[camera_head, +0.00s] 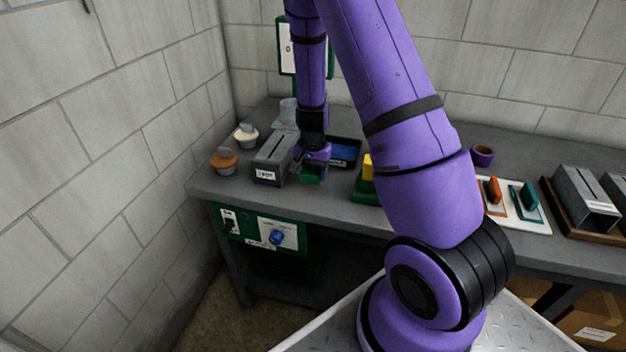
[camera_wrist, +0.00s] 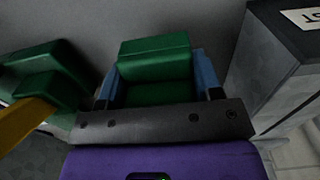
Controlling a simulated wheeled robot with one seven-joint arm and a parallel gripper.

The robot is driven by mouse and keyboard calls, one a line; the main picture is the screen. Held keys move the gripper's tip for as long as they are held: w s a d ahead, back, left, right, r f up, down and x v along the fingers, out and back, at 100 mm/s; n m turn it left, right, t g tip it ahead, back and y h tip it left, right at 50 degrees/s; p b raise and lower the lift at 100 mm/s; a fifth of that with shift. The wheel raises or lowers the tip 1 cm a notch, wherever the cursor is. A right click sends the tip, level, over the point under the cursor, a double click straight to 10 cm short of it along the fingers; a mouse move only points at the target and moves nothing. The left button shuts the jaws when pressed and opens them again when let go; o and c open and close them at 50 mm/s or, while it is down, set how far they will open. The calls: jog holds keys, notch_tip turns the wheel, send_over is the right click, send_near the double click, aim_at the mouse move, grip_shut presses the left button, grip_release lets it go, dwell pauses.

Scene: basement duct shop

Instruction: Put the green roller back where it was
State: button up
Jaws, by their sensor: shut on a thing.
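My gripper (camera_head: 315,163) is low over the left part of the bench, just right of a grey labelled box. In the wrist view its blue fingers (camera_wrist: 155,88) are shut on a green block-shaped thing (camera_wrist: 156,52), which I take to be the green roller. It also shows as a small green patch below the gripper in the head view (camera_head: 311,174). I cannot tell whether it touches the bench. Its underside is hidden.
The grey box (camera_head: 268,164) stands close left of my gripper; the wrist view shows it at right (camera_wrist: 285,65). A dark blue tray (camera_head: 346,150) is behind. A green thing with a yellow part (camera_head: 365,187) is to the right. Orange and brown-topped cups (camera_head: 224,161) stand far left.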

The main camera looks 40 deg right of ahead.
aim_at(313, 187)
jog(key=shift+w+d, duration=0.3)
jog(key=shift+a+f, duration=0.1)
jog(key=shift+f, duration=1.7)
jog(key=o, duration=1.1)
jog(key=shift+f, duration=0.1)
